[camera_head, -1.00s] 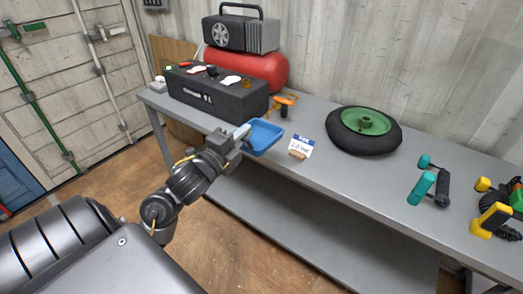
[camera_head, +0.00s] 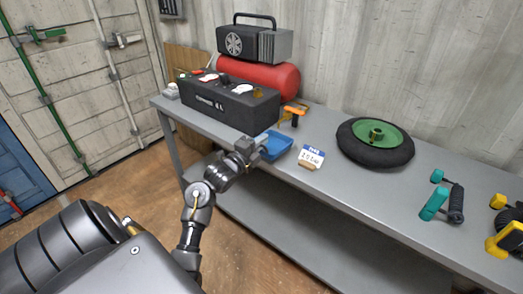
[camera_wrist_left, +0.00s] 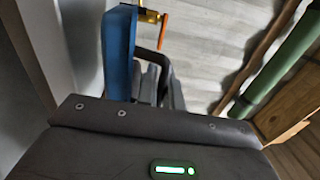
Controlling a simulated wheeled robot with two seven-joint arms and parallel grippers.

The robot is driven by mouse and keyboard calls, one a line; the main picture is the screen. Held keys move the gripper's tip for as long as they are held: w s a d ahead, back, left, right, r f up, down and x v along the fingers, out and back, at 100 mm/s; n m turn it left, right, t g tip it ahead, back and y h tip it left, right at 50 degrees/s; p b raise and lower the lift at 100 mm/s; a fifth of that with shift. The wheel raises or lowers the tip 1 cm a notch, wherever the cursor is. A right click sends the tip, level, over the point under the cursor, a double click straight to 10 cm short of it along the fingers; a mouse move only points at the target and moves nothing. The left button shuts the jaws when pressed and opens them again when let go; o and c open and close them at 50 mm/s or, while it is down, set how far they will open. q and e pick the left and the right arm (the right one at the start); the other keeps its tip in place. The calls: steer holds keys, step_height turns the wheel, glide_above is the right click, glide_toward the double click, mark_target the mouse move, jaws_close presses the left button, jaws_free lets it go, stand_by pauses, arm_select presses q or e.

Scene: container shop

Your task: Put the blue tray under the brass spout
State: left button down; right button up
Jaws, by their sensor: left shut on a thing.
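The blue tray (camera_head: 278,145) is at the front edge of the grey workbench, in front of the black box's right end. My left gripper (camera_head: 258,149) is shut on the tray's near left side. In the left wrist view the tray (camera_wrist_left: 118,50) stands out as a blue strip beside the grey fingers (camera_wrist_left: 152,85). A brass spout (camera_wrist_left: 150,16) with an orange lever shows there just beyond the tray's far end. I cannot tell whether the tray is under the spout, or resting on the bench. My right gripper is out of view.
The black box (camera_head: 225,105) stands on the workbench (camera_head: 345,185), with a red tank (camera_head: 275,75) behind it. A price card (camera_head: 311,155) stands close right of the tray. A wheel (camera_head: 375,143) and teal-ended tool (camera_head: 440,203) lie farther right.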

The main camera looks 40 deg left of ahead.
arm_select(q)
steer(key=shift+w+a+f, duration=0.1)
steer(key=shift+w+f, duration=0.1)
steer(key=shift+f, duration=1.55)
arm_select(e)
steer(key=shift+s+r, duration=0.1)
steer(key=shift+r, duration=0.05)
arm_select(q)
steer(key=c, duration=1.5)
jaws_free()
steer(key=shift+c, duration=0.2)
steer(key=s+f, duration=0.1)
steer(key=s, duration=1.1)
steer(key=shift+d+b, duration=0.2)
steer(key=shift+b, duration=0.25)
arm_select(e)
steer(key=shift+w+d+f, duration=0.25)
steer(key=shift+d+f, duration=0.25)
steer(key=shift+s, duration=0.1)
